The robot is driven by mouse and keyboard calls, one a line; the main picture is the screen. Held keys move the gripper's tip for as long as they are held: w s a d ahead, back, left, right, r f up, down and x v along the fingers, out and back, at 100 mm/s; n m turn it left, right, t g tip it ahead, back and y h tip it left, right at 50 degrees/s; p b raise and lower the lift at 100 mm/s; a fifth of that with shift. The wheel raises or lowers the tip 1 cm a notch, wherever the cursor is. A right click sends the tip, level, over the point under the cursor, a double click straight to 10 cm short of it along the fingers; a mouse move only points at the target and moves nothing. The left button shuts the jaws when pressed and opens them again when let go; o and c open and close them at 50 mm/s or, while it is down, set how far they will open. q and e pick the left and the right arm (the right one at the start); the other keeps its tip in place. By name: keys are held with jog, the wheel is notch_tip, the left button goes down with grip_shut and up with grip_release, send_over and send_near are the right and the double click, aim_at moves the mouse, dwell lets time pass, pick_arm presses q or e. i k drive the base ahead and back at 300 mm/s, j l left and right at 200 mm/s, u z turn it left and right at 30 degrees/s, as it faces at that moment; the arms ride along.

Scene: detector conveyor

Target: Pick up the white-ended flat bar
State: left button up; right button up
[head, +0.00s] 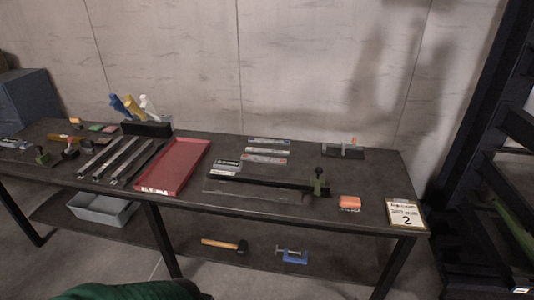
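Several long flat bars lie side by side on the left half of the table, including a grey one (103,157) and another (128,161). Small pale marks show at their near ends. I cannot tell for certain which of these is the white-ended flat bar. Neither of my grippers is in view, and nothing is seen holding any bar.
A grey bin (102,209), hammer (224,244) and blue clamp (292,257) are on the lower shelf.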

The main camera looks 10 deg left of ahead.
aim_at(284, 152)
jog(key=i+j+u, duration=0.1)
jog(key=i+j, duration=0.25)
jog(key=i+j+u, duration=0.1)
jog(key=i+j, duration=0.15)
jog(key=i, duration=0.3)
jog(key=i+j+u, duration=0.1)
jog(key=i+j, duration=0.15)
jog(key=i, duration=0.2)
jog(key=i+j+u, duration=0.1)
jog(key=i+j, duration=0.15)
jog(key=i, duration=0.2)
jog(key=i+j+u, duration=0.1)
jog(key=i, duration=0.4)
jog(key=j, duration=0.1)
